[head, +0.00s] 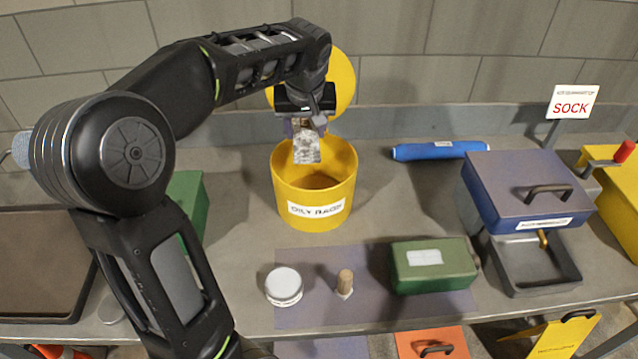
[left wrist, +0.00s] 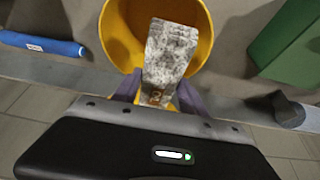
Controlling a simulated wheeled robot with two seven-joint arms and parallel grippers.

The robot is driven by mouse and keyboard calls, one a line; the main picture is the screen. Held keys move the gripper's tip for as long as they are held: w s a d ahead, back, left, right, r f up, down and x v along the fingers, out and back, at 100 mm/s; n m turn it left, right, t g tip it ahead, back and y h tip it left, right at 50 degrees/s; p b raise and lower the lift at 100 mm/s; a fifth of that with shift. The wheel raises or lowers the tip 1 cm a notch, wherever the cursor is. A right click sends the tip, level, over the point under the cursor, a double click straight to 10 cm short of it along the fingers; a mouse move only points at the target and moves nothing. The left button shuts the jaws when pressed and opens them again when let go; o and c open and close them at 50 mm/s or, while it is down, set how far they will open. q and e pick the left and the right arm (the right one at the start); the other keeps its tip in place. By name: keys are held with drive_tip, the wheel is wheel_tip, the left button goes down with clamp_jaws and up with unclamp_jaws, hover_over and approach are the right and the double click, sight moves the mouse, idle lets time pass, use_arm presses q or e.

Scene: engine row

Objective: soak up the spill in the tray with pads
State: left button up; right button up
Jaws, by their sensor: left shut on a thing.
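My left gripper (head: 309,122) is shut on a grey, stained pad (head: 307,148), which hangs down over the mouth of the yellow bin (head: 315,217) labelled "OILY RAGS". The left wrist view shows the pad (left wrist: 168,52) between the fingers (left wrist: 157,92), with the yellow bin (left wrist: 203,35) open below it. The pad is mottled with dark marks. A dark tray (head: 35,265) lies at the far left, partly cut off by the frame and behind my arm; I cannot tell whether liquid is in it. My right gripper is not in view.
A white round tub (head: 284,286), a small cork-topped bottle (head: 345,283) and a green box (head: 433,265) stand in front. A blue roll (head: 440,150) lies at the back. Another green box (head: 188,205) is left of the bin.

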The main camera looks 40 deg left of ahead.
use_arm(q)
drive_tip(key=o, duration=1.5)
drive_tip(key=shift+r, duration=0.15)
drive_tip(key=v, duration=0.7)
drive_tip(key=shift+s+d+r+b, duration=0.15)
drive_tip(key=shift+r+b, duration=0.1)
drive_tip(key=shift+b, duration=0.15)
